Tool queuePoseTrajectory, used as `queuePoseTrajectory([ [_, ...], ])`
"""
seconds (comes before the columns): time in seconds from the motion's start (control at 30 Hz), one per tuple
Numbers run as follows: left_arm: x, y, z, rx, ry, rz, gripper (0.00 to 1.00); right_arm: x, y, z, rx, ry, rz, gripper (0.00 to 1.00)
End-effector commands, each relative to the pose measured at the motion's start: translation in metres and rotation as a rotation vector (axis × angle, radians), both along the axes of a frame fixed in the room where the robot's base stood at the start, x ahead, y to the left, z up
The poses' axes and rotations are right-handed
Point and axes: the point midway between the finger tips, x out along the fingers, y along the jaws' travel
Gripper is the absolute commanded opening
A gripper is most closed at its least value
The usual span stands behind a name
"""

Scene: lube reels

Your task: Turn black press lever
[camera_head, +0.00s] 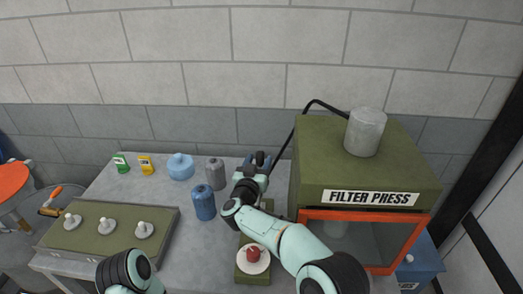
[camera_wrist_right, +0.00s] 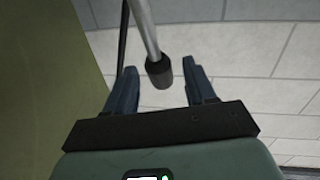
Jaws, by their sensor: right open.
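The filter press (camera_head: 368,165) is a green box with an orange-framed front window, at the right in the head view. A thin black bar (camera_head: 297,128) bends over its top left edge and slopes down behind my right gripper (camera_head: 260,161). In the right wrist view, a grey rod with a dark end knob (camera_wrist_right: 159,72) reaches in from the top, its end between the two blue fingers of my open right gripper (camera_wrist_right: 163,82). The fingers look apart from the knob. I cannot tell whether this rod is the black bar's end. My left gripper is out of view.
A grey cylinder (camera_head: 365,132) stands on the press. Blue (camera_head: 203,203) and grey (camera_head: 215,173) bottles, a light-blue container (camera_head: 181,167) and small green and yellow packs stand left on the table. A green panel (camera_head: 107,229) has three white knobs.

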Motion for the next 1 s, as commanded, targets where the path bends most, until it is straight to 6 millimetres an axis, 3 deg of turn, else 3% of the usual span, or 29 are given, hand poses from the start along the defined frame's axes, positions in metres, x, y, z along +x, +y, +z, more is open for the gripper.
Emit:
queuePoseTrajectory([
  [0.03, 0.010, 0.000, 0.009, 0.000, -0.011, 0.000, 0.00, 0.011, -0.002, 0.006, -0.001, -0.004, -0.001, 0.55],
  [0.2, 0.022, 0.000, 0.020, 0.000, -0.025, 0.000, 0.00, 0.031, -0.005, 0.004, 0.001, -0.002, 0.000, 0.55],
  [0.6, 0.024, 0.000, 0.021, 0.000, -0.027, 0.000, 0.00, 0.036, -0.006, 0.000, 0.001, 0.001, 0.001, 0.55],
  [0.67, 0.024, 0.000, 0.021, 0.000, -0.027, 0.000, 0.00, 0.036, -0.006, 0.000, 0.001, 0.000, 0.001, 0.38],
  [0.77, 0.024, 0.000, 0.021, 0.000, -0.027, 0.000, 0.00, 0.036, -0.006, 0.000, 0.001, 0.000, 0.001, 0.06],
  [0.8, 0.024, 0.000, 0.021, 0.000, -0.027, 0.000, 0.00, 0.036, -0.006, 0.000, 0.001, 0.000, 0.001, 0.00],
  [1.0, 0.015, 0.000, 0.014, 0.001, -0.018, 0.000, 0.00, 0.032, -0.006, -0.001, 0.001, -0.016, 0.000, 0.00],
])
